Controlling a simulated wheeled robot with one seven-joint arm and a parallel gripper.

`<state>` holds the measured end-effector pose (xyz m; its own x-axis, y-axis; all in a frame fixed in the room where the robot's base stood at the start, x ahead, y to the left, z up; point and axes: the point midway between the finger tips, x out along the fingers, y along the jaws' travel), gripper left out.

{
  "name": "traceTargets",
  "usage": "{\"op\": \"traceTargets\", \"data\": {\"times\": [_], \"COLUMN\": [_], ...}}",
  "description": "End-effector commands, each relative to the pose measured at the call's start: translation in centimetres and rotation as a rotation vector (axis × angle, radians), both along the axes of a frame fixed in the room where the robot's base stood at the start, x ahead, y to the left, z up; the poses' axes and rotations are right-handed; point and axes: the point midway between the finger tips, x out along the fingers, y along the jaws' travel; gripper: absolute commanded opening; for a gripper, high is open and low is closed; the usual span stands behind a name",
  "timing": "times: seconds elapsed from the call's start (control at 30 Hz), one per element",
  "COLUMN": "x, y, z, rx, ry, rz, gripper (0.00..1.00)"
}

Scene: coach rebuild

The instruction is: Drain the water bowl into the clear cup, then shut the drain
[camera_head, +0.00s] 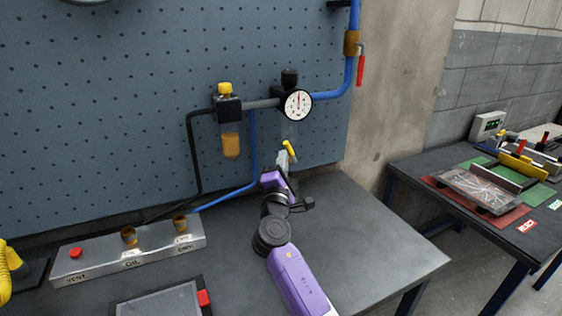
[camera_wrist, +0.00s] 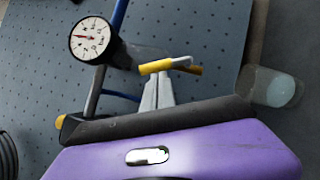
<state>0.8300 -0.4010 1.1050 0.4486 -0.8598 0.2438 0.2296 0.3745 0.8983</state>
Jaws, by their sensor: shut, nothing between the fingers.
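The water bowl (camera_head: 289,130) is faint and see-through, hanging below the gauge unit; it also shows in the wrist view (camera_wrist: 145,54). A yellow drain lever (camera_head: 289,150) is at its lower end, and the lever (camera_wrist: 157,67) lies across my fingertips in the wrist view. My gripper (camera_head: 285,163) is shut and empty; its fingertips (camera_wrist: 160,78) are right by the lever, and I cannot tell if they touch it. The clear cup (camera_wrist: 276,88) is on the bench at the right of the wrist view, pale inside; its water level is unclear. My arm hides it in the head view.
A pressure gauge (camera_head: 298,104) is above the water bowl. An amber bowl (camera_head: 231,145) hangs to its left. A blue pipe with a red-handled valve (camera_head: 361,68) rises at right. A labelled metal block (camera_head: 130,252) and a framed panel (camera_head: 160,302) are on the bench at left.

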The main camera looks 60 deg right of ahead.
Motion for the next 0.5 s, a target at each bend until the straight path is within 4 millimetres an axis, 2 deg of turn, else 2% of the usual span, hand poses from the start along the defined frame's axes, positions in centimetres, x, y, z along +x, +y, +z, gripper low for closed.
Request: {"op": "traceTargets", "data": {"times": [0.2,0.5], "x": [-0.1,-0.5], "y": [-0.1,-0.8], "z": [0.5,1.9], "rx": [0.023,0.207], "ry": [-0.016,-0.131], "rz": [0.0,-0.001], "gripper": [0.0,0.0]}}
